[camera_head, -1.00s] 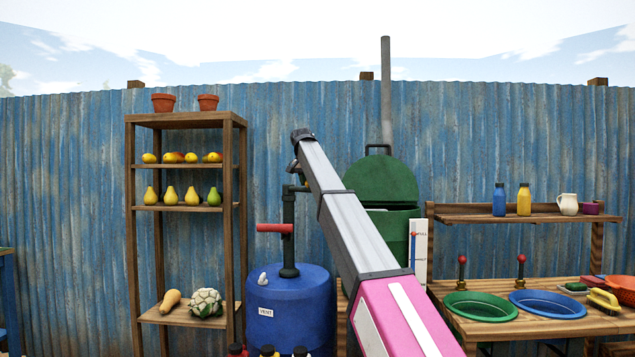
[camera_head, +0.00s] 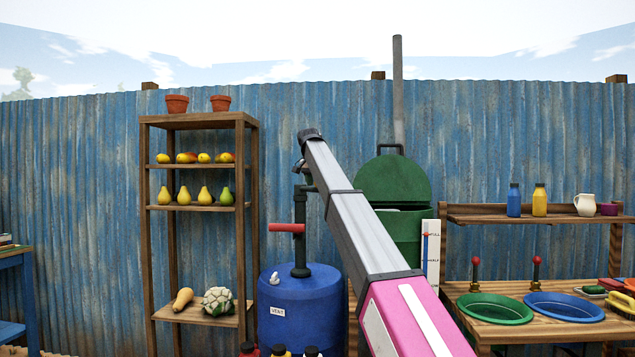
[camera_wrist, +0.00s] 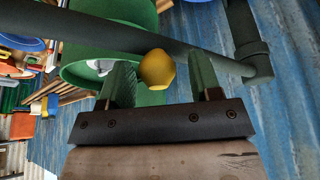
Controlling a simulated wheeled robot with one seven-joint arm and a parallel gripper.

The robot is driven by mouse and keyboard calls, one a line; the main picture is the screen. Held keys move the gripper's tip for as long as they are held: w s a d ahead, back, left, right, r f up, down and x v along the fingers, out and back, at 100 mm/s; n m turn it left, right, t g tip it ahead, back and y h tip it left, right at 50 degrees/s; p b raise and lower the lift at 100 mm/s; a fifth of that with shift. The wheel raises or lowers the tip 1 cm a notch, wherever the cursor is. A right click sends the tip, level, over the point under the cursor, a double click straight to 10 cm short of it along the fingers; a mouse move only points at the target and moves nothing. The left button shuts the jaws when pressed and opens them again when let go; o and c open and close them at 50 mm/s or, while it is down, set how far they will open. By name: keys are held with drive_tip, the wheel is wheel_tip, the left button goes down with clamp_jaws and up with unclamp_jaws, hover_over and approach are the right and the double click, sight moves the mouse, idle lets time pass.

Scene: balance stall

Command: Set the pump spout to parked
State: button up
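The pump stands on a blue barrel (camera_head: 297,310) in the head view, with a dark upright pipe (camera_head: 300,250) and a red handle (camera_head: 287,228). In the wrist view the dark spout pipe (camera_wrist: 120,36) runs across the top to an elbow at the right. A yellow knob (camera_wrist: 157,68) shows by the pipe. My gripper (camera_wrist: 160,82) is open, its two green fingers on either side of the knob. The knob looks nearer the left finger; I cannot tell whether they touch. In the head view my arm hides most of the spout and the fingers.
A wooden shelf (camera_head: 250,190) with fruit and pots stands left of the barrel. A green lidded drum (camera_head: 385,185) is behind my arm. At right is a bench with a green basin (camera_head: 495,308) and a blue basin (camera_head: 563,306). A corrugated blue fence closes the back.

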drive_tip(key=shift+s+f, duration=0.3)
drive_tip(key=shift+f, duration=0.05)
drive_tip(key=v, duration=1.1)
drive_tip(key=shift+w+r, duration=0.3)
